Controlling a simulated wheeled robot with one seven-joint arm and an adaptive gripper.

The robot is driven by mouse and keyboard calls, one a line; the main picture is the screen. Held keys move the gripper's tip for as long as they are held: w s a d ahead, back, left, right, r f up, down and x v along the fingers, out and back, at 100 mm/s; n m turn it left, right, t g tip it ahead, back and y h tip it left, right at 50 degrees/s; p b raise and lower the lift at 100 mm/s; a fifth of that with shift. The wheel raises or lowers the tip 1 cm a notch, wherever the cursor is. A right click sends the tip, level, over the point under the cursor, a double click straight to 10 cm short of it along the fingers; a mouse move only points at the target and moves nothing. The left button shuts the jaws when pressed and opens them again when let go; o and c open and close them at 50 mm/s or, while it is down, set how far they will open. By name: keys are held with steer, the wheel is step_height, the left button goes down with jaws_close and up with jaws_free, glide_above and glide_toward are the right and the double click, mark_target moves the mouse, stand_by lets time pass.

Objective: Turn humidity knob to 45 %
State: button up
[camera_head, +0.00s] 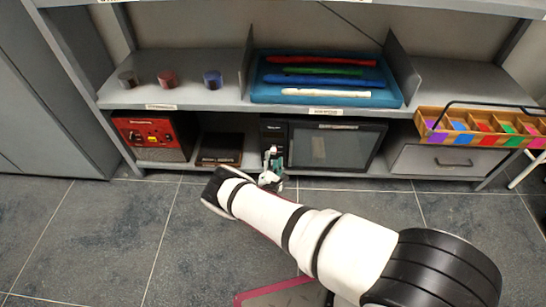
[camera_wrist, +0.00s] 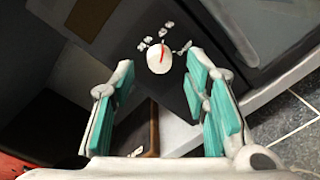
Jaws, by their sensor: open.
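The humidity knob (camera_wrist: 158,62) is a round white dial with a red pointer line, on a dark panel in the wrist view. The pointer points nearly to the top of the picture. Several small white marks arc around its upper side, too blurred to read. My gripper (camera_wrist: 160,78) is open, its teal-padded fingers to the left and right of the knob, and nothing shows between the pads in contact with it. In the head view my gripper (camera_head: 272,168) is in front of the left panel of the black cabinet (camera_head: 273,130), hiding the knob.
The cabinet's glass door (camera_head: 325,148) is right of the panel. A red-fronted instrument (camera_head: 148,132) and a dark flat box (camera_head: 220,149) stand to the left on the lower shelf. Above are three small knobs and a blue tray (camera_head: 265,92). The floor in front is mostly clear.

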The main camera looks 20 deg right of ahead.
steer(key=v, duration=0.9)
steer(key=shift+s, duration=0.3)
